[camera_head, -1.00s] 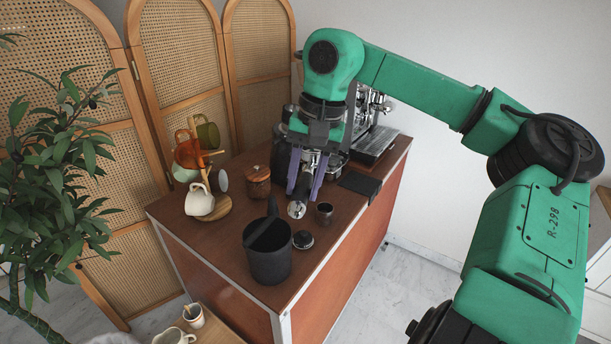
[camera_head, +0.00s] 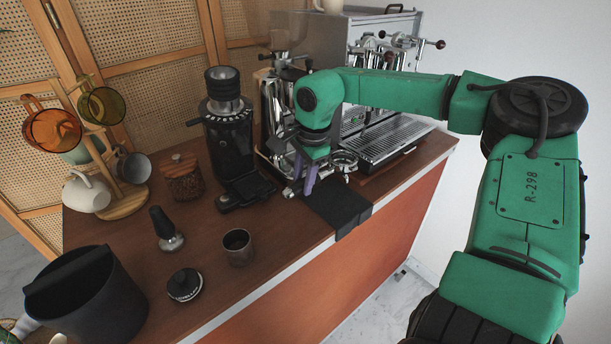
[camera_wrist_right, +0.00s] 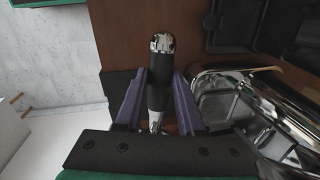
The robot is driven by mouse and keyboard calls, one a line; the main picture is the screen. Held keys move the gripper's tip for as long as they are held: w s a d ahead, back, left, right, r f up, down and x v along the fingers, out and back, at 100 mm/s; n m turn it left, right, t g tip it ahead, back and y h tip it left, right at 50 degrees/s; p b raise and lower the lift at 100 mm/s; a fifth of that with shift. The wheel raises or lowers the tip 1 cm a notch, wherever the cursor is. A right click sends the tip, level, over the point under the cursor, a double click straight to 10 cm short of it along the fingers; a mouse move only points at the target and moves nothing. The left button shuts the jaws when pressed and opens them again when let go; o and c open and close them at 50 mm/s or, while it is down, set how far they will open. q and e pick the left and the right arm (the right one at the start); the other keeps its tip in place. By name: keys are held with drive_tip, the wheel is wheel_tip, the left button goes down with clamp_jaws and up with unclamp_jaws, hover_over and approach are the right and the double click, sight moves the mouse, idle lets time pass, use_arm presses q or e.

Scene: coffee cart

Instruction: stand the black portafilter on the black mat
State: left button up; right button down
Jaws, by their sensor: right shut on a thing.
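My right gripper (camera_head: 305,178) is shut on the black portafilter (camera_wrist_right: 158,90). In the right wrist view, its black handle with a chrome end stands out between the two purple fingers. Its lower part is largely hidden by the gripper. In the head view, the fingers point down beside the back left edge of the black mat (camera_head: 342,208). The mat lies flat on the counter and hangs over its front edge. I cannot tell whether the portafilter touches the mat. My left gripper is not in view.
A chrome espresso machine (camera_head: 372,130) stands close behind and right of the gripper. A black grinder (camera_head: 229,140) stands to its left. A tamper (camera_head: 166,230), a small dark cup (camera_head: 238,246), a round black tool (camera_head: 184,284) and a knock box (camera_head: 90,300) occupy the left counter.

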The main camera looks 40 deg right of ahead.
drive_tip(key=shift+a, duration=0.3)
drive_tip(key=shift+a+f+b, duration=0.65)
drive_tip(key=shift+a+b, duration=0.05)
drive_tip(key=shift+a, duration=0.05)
drive_tip(key=f+b, duration=0.1)
drive_tip(key=f, duration=0.1)
drive_tip(key=d+f+b, duration=0.1)
drive_tip(key=f+b, duration=0.1)
drive_tip(key=shift+f, duration=0.25)
drive_tip(key=shift+w+a+f, duration=0.1)
drive_tip(key=shift+a, duration=0.05)
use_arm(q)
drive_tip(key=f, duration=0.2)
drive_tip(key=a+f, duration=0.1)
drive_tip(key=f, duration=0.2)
use_arm(e)
drive_tip(key=shift+a, duration=0.1)
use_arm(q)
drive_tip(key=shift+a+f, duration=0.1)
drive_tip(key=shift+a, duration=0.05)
use_arm(e)
drive_tip(key=shift+c, duration=2.2)
unclamp_jaws()
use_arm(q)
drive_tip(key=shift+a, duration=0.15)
use_arm(e)
drive_tip(key=shift+f, duration=0.1)
